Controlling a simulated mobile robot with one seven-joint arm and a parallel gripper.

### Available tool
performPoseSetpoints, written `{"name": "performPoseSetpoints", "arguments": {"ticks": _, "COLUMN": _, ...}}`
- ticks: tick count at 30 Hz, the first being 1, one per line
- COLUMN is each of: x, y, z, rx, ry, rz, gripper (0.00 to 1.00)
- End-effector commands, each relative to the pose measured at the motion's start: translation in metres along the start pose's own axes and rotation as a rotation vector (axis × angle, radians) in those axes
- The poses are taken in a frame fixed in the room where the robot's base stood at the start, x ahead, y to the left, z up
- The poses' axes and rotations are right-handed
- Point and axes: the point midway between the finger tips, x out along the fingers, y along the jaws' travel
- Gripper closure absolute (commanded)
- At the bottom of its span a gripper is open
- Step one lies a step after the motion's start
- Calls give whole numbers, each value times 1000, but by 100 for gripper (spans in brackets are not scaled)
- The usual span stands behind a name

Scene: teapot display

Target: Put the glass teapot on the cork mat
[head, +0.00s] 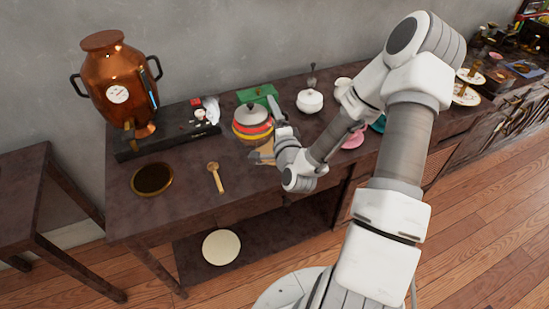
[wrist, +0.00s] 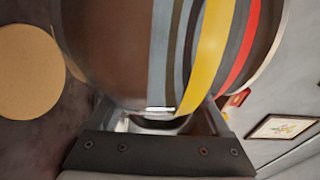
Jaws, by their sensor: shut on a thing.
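The glass teapot (head: 252,117) has yellow, red and dark bands around it and a grey lid. It looks upright over the table, and its striped side fills much of the wrist view (wrist: 215,50). My gripper (head: 277,130) is at its right side, shut on it; the jaws show at the bottom of the wrist view (wrist: 160,118). The grasped part is mostly hidden. The round tan cork mat (wrist: 28,72) lies apart from the teapot at the left of the wrist view. In the head view a tan patch beside my gripper seems to be it, largely covered.
A copper urn (head: 118,85) and a black box (head: 160,139) stand at the left. A wooden spoon (head: 215,177) and a gold-rimmed dark dish (head: 152,179) lie at the front left. A white lidded pot (head: 309,101) stands to the right of the teapot, a green box (head: 257,94) behind.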

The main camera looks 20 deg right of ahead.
Motion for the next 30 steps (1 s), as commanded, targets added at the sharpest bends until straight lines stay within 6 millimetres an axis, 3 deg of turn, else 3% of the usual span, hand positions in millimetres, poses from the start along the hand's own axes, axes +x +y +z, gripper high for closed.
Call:
{"name": "performPoseSetpoints", "arguments": {"ticks": 1, "x": 2, "y": 9, "z": -16, "rx": -6, "ry": 21, "rz": -10, "gripper": 100}}
{"name": "performPoseSetpoints", "arguments": {"ticks": 12, "x": -6, "y": 22, "z": -118, "rx": -8, "ry": 169, "rz": -2, "gripper": 100}}
{"name": "performPoseSetpoints", "arguments": {"ticks": 18, "x": -16, "y": 23, "z": -157, "rx": -4, "ry": 235, "rz": 0, "gripper": 100}}
{"name": "performPoseSetpoints", "arguments": {"ticks": 24, "x": -21, "y": 22, "z": -172, "rx": 1, "ry": 264, "rz": 1, "gripper": 100}}
{"name": "performPoseSetpoints", "arguments": {"ticks": 30, "x": -5, "y": 39, "z": -154, "rx": 6, "ry": 264, "rz": 4, "gripper": 100}}
